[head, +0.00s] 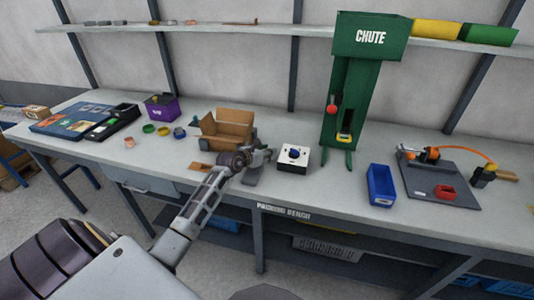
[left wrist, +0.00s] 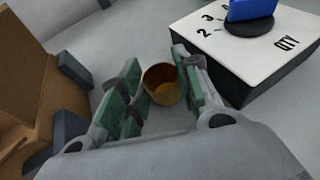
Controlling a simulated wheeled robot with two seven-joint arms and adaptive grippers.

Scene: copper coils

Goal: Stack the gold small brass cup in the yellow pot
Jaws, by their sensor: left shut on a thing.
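My left gripper (head: 262,156) is over the middle of the bench, between the cardboard box and the white dial box. In the left wrist view the gold small brass cup (left wrist: 160,84) sits between the green-padded fingers (left wrist: 158,92), which are shut on it. Its open mouth shows. In the head view I cannot make the cup out at the gripper. A small yellow pot (head: 163,131) stands on the bench left of the cardboard box, between a green pot (head: 148,128) and a blue pot (head: 180,133). My right gripper is not in view.
The cardboard box (head: 226,131) is open, just left of my gripper. The white dial box (head: 293,159) is close on its right. A purple bin (head: 160,106) stands behind the pots. The green chute (head: 350,90) and blue bin (head: 380,185) are further right.

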